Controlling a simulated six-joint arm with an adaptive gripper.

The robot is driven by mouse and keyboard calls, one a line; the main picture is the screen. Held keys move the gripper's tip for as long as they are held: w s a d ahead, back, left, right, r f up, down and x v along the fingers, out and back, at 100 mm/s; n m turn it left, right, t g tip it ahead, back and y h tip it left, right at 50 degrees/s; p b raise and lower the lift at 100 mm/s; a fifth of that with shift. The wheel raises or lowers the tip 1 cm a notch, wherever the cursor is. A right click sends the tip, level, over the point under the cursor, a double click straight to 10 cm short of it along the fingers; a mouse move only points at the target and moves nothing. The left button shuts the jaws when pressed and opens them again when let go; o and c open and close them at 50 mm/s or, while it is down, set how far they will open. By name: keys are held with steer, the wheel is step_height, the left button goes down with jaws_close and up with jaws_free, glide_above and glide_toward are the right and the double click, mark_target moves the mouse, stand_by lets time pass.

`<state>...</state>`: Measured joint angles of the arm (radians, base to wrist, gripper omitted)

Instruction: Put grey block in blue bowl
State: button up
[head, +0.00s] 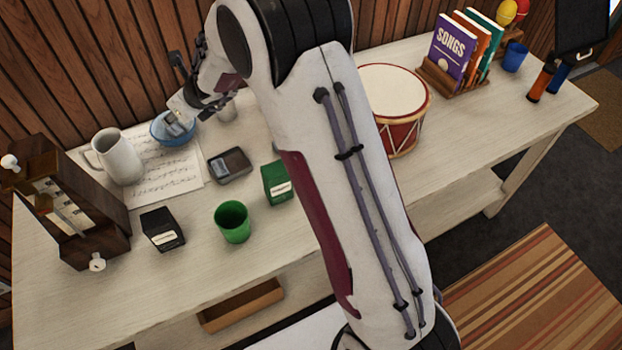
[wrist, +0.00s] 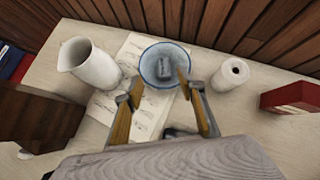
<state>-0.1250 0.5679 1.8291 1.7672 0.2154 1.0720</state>
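The grey block (wrist: 163,69) lies inside the blue bowl (wrist: 146,53), seen from above in the wrist view. In the head view the blue bowl (head: 160,137) sits at the back left of the table, with the grey block (head: 175,127) showing in it. My gripper (wrist: 159,80) is open, its two fingers spread apart over the near side of the bowl, with the block beyond and between the tips. Nothing is held. In the head view my gripper (head: 183,108) is small and partly hidden by its own links.
A dark tray (head: 230,166), green cup (head: 232,222), metronome (head: 65,205) and drum (head: 398,100) are also on the table.

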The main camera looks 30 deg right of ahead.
steer(key=s+r+n+g+y, duration=0.1)
steer(key=s+r+n+y, duration=0.1)
steer(key=s+r+n, duration=1.65)
steer(key=s+d+f+n+h, duration=0.1)
steer(key=s+d+n, duration=0.3)
steer(key=s, duration=0.4)
steer(key=s+d+f+n+g+h, duration=0.1)
steer(key=s+d+n+h, duration=0.2)
steer(key=s, duration=0.6)
steer(key=s+d+f+n+h, duration=0.1)
steer(key=s+d+n, duration=0.3)
steer(key=s+d, duration=0.3)
steer(key=shift+s+f+n+g+h, duration=0.2)
steer(key=shift+s+n+g+h, duration=0.2)
steer(key=shift+s, duration=0.8)
